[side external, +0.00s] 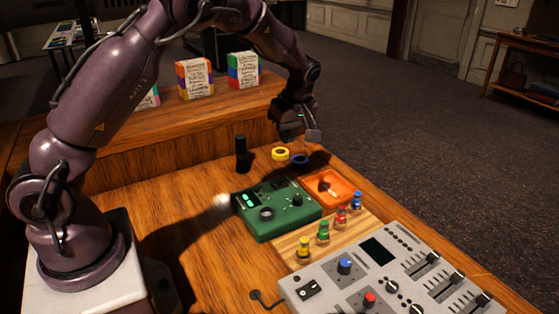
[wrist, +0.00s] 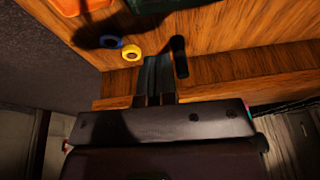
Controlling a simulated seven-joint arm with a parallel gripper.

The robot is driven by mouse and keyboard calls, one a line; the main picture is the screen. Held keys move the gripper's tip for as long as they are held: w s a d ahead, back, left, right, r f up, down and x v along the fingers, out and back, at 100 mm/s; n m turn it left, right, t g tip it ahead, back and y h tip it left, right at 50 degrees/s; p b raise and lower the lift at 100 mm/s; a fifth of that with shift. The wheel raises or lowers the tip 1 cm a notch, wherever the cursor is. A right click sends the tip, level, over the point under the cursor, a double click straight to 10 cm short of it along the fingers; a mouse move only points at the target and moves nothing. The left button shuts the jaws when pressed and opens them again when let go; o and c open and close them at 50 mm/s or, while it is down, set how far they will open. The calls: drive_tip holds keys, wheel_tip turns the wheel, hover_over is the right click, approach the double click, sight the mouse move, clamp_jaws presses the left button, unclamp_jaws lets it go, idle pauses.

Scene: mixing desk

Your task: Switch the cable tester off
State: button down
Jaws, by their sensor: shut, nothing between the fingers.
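A green box (side external: 282,223) with lit green indicators, a dark round knob and small controls on its top stands mid-desk; it looks like the cable tester. Its green edge shows at the top of the wrist view (wrist: 150,4). The setting of its switch is too small to tell. My gripper (side external: 312,136) is above the back right of the desk, beyond the green box and apart from it. In the wrist view my gripper (wrist: 158,62) has its fingers together, with nothing between them.
A black upright cylinder (side external: 241,154), a yellow ring (side external: 280,154) and a dark blue ring (side external: 300,159) stand behind the box. An orange tray (side external: 345,183) and several coloured plugs (side external: 323,232) lie right of it. A grey mixer (side external: 388,270) fills the front right.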

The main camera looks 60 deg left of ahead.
sight(275, 185)
drive_tip(key=x, duration=0.8)
drive_tip(key=d+x, duration=0.1)
drive_tip(key=x, duration=0.4)
drive_tip(key=shift+s+f, duration=0.2)
drive_tip(key=shift+s, duration=0.1)
drive_tip(key=shift+f, duration=0.4)
drive_tip(key=shift+s+f, duration=0.25)
drive_tip(key=shift+f, duration=0.25)
